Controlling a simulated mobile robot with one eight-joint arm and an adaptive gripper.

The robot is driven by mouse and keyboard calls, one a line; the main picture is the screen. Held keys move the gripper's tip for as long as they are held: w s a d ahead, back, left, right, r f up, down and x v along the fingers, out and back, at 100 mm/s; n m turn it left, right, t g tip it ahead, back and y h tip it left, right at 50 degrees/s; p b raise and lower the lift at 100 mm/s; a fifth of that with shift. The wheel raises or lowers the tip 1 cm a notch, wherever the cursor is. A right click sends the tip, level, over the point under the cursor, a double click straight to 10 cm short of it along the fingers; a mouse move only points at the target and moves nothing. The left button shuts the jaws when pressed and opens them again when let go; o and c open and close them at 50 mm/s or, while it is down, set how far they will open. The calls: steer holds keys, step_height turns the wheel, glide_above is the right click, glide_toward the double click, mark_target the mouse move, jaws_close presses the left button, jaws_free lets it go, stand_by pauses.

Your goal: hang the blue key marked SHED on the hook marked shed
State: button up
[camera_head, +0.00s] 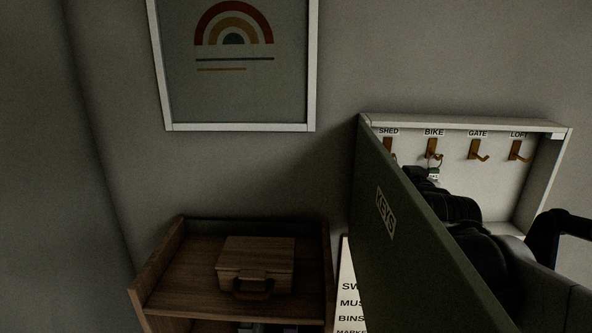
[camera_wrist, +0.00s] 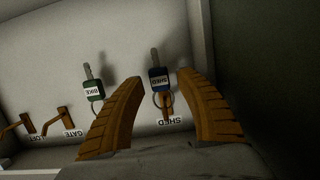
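The blue key marked SHED (camera_wrist: 158,82) shows in the wrist view, which is upside down. Its ring is at the shed hook (camera_wrist: 157,101) and the key appears to hang from it, above the SHED label (camera_wrist: 169,121) in this picture. My gripper (camera_wrist: 160,78) is open. Its two orange fingers stand on either side of the blue key, with a visible gap on both sides. In the head view the shed hook (camera_head: 389,149) is partly behind the cabinet door; the blue key is hidden there.
A green BIKE key (camera_wrist: 93,90) hangs beside my left finger; it also shows in the head view (camera_head: 434,174). The gate hook (camera_head: 477,150) and loft hook (camera_head: 518,151) are empty. The open KEYS door (camera_head: 400,245) stands close left of my arm. A wooden box (camera_head: 256,258) sits on a shelf.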

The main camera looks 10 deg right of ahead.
stand_by(0.3)
steer(key=v, duration=1.2)
